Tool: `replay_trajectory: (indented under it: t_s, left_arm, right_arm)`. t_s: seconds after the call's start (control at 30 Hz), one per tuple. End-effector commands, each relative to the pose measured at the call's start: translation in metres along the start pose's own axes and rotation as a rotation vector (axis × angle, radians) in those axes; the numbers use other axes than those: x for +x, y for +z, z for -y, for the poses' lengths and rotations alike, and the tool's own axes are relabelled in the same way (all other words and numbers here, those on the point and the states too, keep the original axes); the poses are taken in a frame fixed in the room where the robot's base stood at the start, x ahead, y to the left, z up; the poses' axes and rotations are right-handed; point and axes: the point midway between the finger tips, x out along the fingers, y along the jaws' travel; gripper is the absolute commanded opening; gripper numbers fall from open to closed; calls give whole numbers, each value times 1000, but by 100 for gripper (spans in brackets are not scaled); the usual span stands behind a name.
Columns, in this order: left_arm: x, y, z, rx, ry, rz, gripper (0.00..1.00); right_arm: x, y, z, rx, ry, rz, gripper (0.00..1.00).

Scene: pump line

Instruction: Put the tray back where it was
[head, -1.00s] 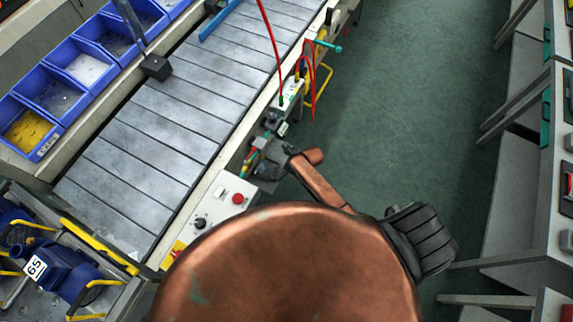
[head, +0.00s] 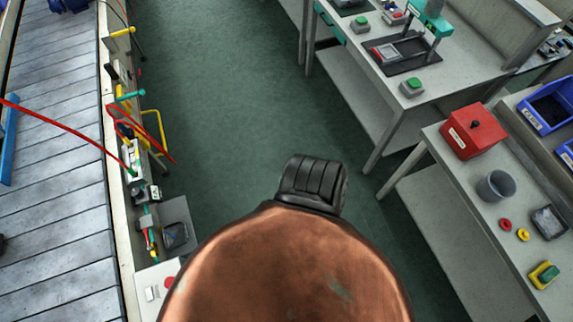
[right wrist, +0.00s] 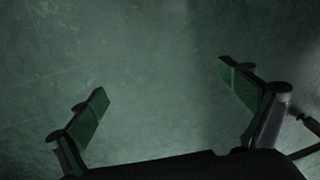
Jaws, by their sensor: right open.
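I cannot tell which thing is the task's tray. In the head view, a small grey dish-like tray (head: 549,222) lies on the near right bench, and a flat dark tray or plate (head: 402,68) lies under a teal press on the far bench. My right gripper (right wrist: 165,95) shows only in the right wrist view. Its two green-padded fingers are wide apart, with nothing between them and the green floor below. My left gripper is not in view.
The conveyor (head: 55,150) runs along the left, with red hoses at its edge. Green floor (head: 225,85) lies open between conveyor and benches.

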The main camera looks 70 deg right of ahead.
Motion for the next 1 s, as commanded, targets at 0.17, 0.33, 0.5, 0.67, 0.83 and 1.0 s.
replay_trajectory:
  t_s: [0.17, 0.33, 0.5, 0.67, 0.83, 1.0]
  left_arm:
    - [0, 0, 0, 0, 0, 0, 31]
    - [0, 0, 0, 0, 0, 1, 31]
    - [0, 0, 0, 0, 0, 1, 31]
    - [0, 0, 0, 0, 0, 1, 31]
    - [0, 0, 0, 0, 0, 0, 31]
    - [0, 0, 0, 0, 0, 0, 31]
  right_arm:
    - [5, 74, -94, -505, 79, 53, 97]
    - [1, 116, -142, -819, 99, 100, 97]
    - [-1, 130, -155, -927, 100, 117, 97]
    - [-1, 130, -156, -930, 101, 118, 97]
    - [-1, 130, -156, -928, 101, 118, 97]
    - [-1, 130, -156, -928, 101, 118, 97]
